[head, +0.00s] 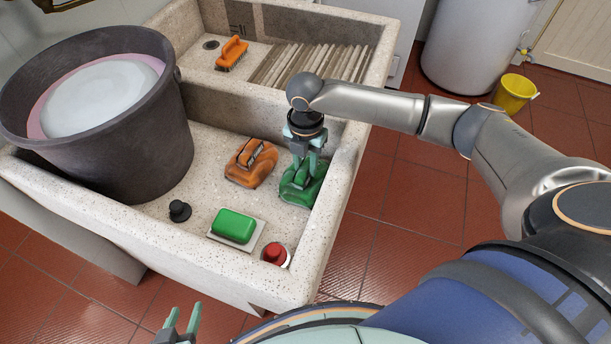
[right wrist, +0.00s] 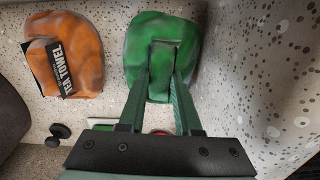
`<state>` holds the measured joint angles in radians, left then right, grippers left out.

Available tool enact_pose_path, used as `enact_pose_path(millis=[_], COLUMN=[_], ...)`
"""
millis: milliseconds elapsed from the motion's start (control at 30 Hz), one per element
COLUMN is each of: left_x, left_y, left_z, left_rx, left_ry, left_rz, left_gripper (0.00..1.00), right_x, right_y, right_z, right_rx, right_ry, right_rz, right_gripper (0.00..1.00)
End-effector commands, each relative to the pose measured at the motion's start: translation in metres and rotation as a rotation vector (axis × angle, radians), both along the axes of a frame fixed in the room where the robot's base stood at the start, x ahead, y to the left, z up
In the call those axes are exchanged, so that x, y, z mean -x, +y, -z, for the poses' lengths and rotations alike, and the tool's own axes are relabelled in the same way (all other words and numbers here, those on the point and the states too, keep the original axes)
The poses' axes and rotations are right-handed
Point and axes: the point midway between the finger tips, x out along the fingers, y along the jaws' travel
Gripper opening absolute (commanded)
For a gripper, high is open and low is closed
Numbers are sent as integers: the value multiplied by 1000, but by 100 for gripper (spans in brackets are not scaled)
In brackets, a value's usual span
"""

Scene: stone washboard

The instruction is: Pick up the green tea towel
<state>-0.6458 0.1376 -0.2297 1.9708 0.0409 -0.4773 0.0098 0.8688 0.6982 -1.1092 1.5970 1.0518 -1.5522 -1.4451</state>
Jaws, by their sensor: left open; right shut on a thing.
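The green tea towel (head: 299,190) is a bundled green cloth lying in the near basin of the stone washboard, against its right wall. In the right wrist view the green tea towel (right wrist: 150,40) sits at the fingertips. My right gripper (head: 303,172) points down and is shut on the towel's raised middle; it also shows in the right wrist view (right wrist: 163,62). The towel appears to rest on the basin floor. My left gripper (head: 183,318) is open and empty at the bottom edge, outside the basin in front.
An orange tea towel (head: 250,163) lies just left of the green one. A green soap bar (head: 233,226), a red-topped item (head: 275,253) and a black plug (head: 179,211) are nearby. A large dark bucket (head: 130,150) fills the left side.

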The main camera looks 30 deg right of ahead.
Motion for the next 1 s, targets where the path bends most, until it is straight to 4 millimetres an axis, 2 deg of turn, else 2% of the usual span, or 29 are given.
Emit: enact_pose_path(millis=[33, 200, 1000], left_x=[1, 1, 1], left_y=[0, 1, 2], left_z=[1, 1, 1], left_rx=[-1, -2, -3], left_ry=[1, 2, 2], left_rz=[-1, -2, -3], left_gripper=[50, 50, 50], right_x=[0, 0, 0], right_y=[0, 0, 0], right_z=[0, 0, 0], right_rx=[0, 0, 0], right_ry=[0, 0, 0], right_rz=[0, 0, 0], right_gripper=[17, 0, 0])
